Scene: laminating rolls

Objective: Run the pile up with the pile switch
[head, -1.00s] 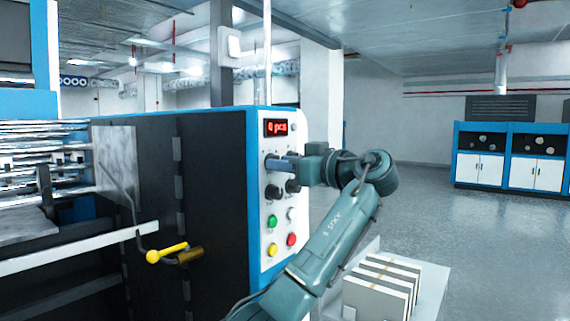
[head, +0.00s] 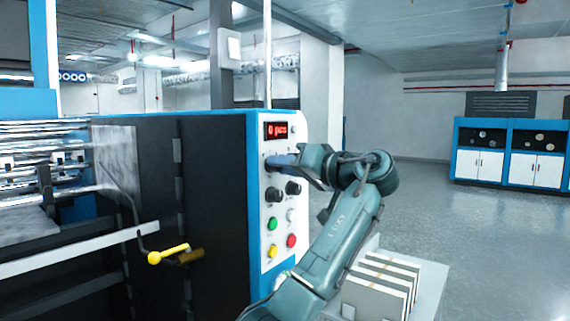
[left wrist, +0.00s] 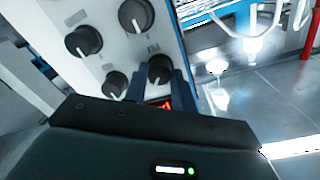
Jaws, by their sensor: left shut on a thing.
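The machine's white control panel (head: 283,215) has a red display (head: 276,130) and several black rotary knobs. My left gripper (head: 272,162) is at the upper knobs, just below the display. In the left wrist view its two blue fingers (left wrist: 157,88) are on either side of a black knob (left wrist: 160,68) with a white pointer line, shut on it. In the head view the gripper hides that knob. Other knobs (head: 273,194) sit lower and clear of the gripper. The labels are too small to read, so I cannot tell which is the pile switch. My right gripper is not in view.
Green (head: 272,224), red (head: 291,241) and yellow (head: 273,251) buttons sit lower on the panel. A yellow-handled crank (head: 168,254) sticks out at the left. White blocks (head: 375,293) stand on a surface below my arm.

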